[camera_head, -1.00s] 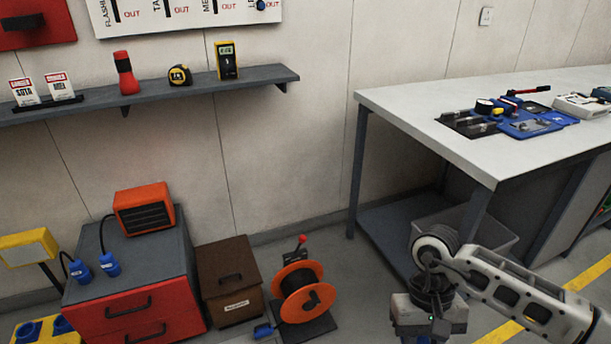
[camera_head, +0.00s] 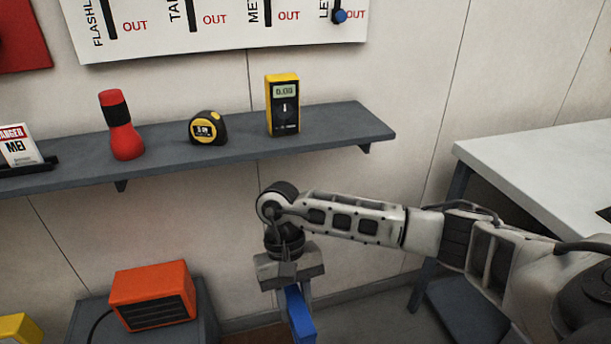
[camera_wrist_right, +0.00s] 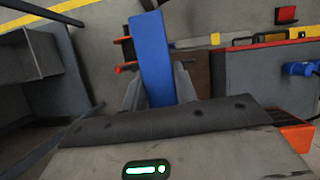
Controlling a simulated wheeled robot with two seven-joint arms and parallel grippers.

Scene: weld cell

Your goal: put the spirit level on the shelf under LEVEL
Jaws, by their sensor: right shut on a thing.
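The spirit level is a blue bar (camera_head: 299,316) held in my right gripper (camera_head: 294,292), below the shelf's front edge in the head view. The blue bar also shows in the right wrist view (camera_wrist_right: 153,58), between the fingers and pointing away from the palm. The grey wall shelf (camera_head: 350,133) holds a red flashlight, a tape measure and a yellow multimeter. Its right end, right of the multimeter, is bare. My left gripper is out of view.
The red flashlight (camera_head: 121,126), tape measure (camera_head: 208,128) and multimeter (camera_head: 283,104) stand in a row on the shelf. An orange heater (camera_head: 153,295) sits on a cabinet at lower left. A white-topped workbench (camera_head: 550,165) stands at right.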

